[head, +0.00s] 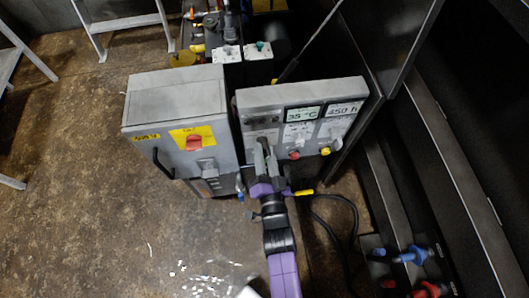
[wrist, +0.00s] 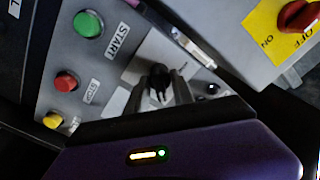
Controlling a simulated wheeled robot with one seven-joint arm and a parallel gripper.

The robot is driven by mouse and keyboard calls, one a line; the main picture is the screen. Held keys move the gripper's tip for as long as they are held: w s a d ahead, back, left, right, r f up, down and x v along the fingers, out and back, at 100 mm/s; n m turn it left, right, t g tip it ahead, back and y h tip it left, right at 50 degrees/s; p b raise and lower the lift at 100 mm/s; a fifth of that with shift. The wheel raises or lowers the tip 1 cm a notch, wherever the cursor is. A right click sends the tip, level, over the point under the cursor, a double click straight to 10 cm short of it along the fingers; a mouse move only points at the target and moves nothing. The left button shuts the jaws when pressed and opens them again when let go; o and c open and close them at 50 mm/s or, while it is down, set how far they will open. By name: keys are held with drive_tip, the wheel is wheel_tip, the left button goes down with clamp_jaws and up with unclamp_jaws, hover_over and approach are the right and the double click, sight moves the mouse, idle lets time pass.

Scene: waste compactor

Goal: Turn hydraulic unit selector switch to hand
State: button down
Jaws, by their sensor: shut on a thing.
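The hydraulic unit's grey control panel (head: 350,88) stands in the middle of the head view, with two small displays along its top. My gripper (head: 265,150) reaches up to the left part of this panel. In the wrist view, my gripper (wrist: 166,90) is shut on a black selector switch (wrist: 158,76) on a light plate. The fingers hide the sides of the switch and the purple gripper body hides the panel below. I cannot read the switch's position labels.
A green START button (wrist: 88,24), a red button (wrist: 66,81) and a yellow button (wrist: 53,120) sit beside the switch. A grey cabinet (head: 175,95) with a red rotary switch (head: 194,142) on yellow stands close left. Dark machinery is at right; open floor lies left.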

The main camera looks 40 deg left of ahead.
drive_tip(key=n+b, duration=0.1)
drive_tip(key=n, duration=0.3)
drive_tip(key=shift+f, duration=0.1)
drive_tip(key=n+b, duration=0.2)
drive_tip(key=n, duration=0.2)
drive_tip(key=shift+n, duration=0.3)
drive_tip(key=n+b, duration=0.1)
drive_tip(key=n, duration=0.3)
drive_tip(key=shift+s+n, duration=0.1)
drive_tip(key=shift+n, duration=0.2)
drive_tip(key=shift+n+b, duration=0.8)
drive_tip(key=shift+n, duration=1.1)
drive_tip(key=shift+a, duration=0.1)
drive_tip(key=c, duration=1.5)
unclamp_jaws()
drive_tip(key=shift+o, duration=0.2)
